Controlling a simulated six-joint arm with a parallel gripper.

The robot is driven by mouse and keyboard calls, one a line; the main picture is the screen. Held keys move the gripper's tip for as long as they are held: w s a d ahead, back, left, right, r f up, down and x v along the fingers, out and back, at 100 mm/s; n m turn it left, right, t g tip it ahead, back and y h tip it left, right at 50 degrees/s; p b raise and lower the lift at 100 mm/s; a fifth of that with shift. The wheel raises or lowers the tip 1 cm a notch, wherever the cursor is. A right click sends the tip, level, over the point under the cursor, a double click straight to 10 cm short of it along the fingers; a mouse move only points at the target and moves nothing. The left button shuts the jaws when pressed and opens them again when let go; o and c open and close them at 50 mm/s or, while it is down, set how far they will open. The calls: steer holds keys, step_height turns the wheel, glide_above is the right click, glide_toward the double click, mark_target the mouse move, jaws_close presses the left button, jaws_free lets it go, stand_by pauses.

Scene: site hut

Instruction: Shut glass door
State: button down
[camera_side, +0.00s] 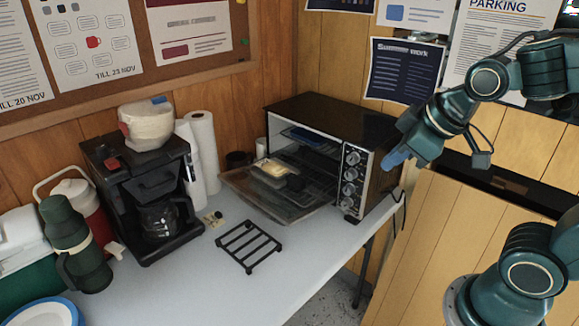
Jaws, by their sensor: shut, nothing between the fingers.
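A black toaster oven (338,125) stands on the white table against the corner of the walls. Its glass door (265,197) is folded down and open, lying out in front of the oven just above the table. Something pale and yellowish (272,168) lies at the oven's mouth, by the inner edge of the door; I cannot tell what it is. My gripper (392,160) is to the right of the oven's knob panel (352,175), with its blue fingers shut and empty. It is apart from the glass door.
A black wire rack (248,246) lies on the table in front of the door. A black coffee maker (140,195), paper towel rolls (203,150) and a green flask (75,245) stand to the left. The table's front right is clear.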

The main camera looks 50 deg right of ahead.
steer(key=s+r+m+g, duration=0.1)
steer(key=s+r+m, duration=0.1)
steer(key=s, duration=0.5)
steer(key=shift+s+a+m, duration=0.2)
steer(key=shift+a+m, duration=0.25)
steer(key=shift+m, duration=0.15)
steer(key=w+d+f+n+t+h, duration=0.1)
steer(key=w+d+f+n+t, duration=0.15)
steer(key=w+f+n, duration=0.75)
steer(key=w+d+f+n+t+h, duration=0.1)
steer(key=w+d+f+n+t, duration=0.3)
steer(key=w, duration=0.9)
steer(key=s+a+f+n+y, duration=0.1)
steer(key=f+n, duration=0.5)
steer(key=a+f+n+t+y, duration=0.1)
steer(key=f+n, duration=0.5)
steer(key=f, duration=0.1)
steer(key=s+a+f+n, duration=0.1)
steer(key=f+n, duration=0.5)
steer(key=n, duration=0.1)
steer(key=shift+s+a+f+t+y, duration=0.15)
steer(key=shift+s+a+t+y, duration=0.2)
steer(key=shift+a+y, duration=0.05)
steer(key=shift+s+a+f+n+y, duration=0.35)
steer(key=shift+s+n, duration=0.2)
steer(key=shift+n, duration=0.25)
